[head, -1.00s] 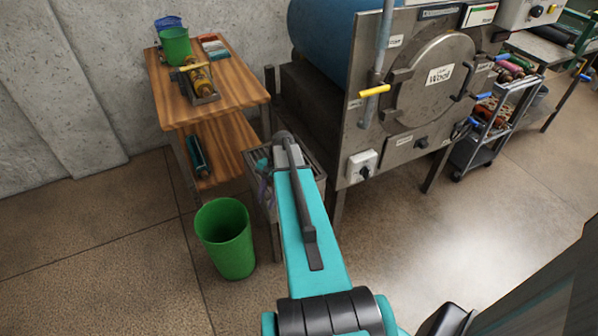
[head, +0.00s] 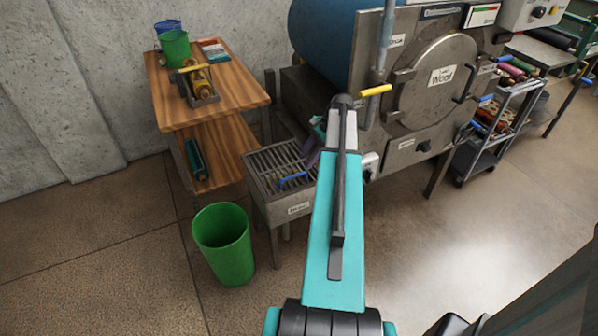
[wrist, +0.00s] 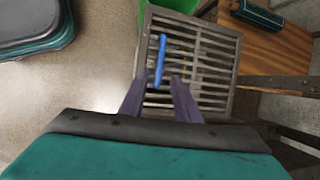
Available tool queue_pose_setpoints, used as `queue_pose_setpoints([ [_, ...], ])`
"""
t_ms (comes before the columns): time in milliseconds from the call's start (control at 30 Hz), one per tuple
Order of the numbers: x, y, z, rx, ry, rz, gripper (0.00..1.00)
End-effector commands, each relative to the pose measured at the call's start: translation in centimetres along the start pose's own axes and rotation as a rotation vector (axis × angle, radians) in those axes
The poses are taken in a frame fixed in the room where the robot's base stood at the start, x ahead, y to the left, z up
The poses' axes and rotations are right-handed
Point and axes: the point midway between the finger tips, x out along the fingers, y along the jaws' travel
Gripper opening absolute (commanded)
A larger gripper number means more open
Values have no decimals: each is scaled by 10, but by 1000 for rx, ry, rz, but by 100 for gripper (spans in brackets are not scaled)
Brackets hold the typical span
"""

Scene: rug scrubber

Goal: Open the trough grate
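The trough grate (head: 268,160) is a slatted metal grate lying flat on top of a small metal trough (head: 285,208), with a blue handle (head: 292,180) on it. In the wrist view the grate (wrist: 212,62) lies below my gripper (wrist: 161,84), and its blue handle (wrist: 160,60) shows between and beyond the two purple fingers. The fingers are spread apart with nothing held between them. In the head view my gripper (head: 311,158) is partly hidden behind my arm, at the trough's right side. Whether a finger touches the handle I cannot tell.
A green bin (head: 223,243) stands on the floor in front of the trough. A wooden table (head: 235,90) stands behind left. A large machine with a round door (head: 432,80) and a yellow-handled lever (head: 376,90) stands to the right.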

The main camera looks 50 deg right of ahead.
Motion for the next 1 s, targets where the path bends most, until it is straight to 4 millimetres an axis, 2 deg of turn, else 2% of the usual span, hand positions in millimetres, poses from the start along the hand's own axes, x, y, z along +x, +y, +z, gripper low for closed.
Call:
queue_pose_setpoints([
  [367, 12, 0, 0, -1, 0, 1, 29],
  [800, 60, 0, 0, -1, 0, 2, 29],
  [1000, 73, 0, -1, -1, 1, 0, 29],
])
